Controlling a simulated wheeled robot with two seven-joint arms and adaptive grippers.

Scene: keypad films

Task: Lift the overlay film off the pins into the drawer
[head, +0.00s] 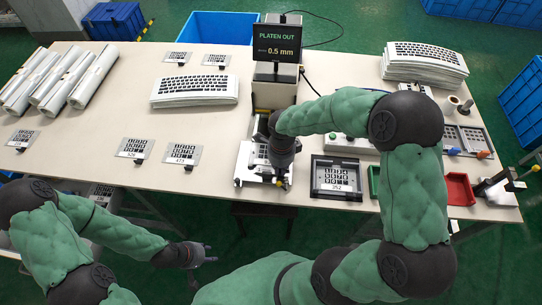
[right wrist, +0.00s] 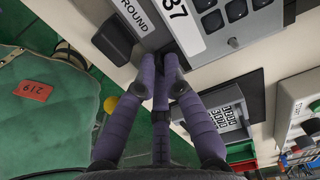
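The machine (head: 273,88) has a screen reading "PLATEN OUT 0.5 mm", and its pale platen (head: 246,165) stands out at the table's front edge. My right gripper (head: 281,177) is over the platen and hides much of it. I cannot tell whether film is between the fingertips. My left gripper (head: 207,254) is open and empty, low before the table. An open drawer (head: 102,193) seems to show below the front edge, partly behind my left arm.
A framed keypad panel marked 252 (head: 337,178) lies right of the platen. Keypad plates (head: 134,148) lie to the left. Keyboard stacks (head: 194,90), white rolls (head: 60,78), a red bin (head: 459,188) and a tool tray (head: 467,140) are on the table.

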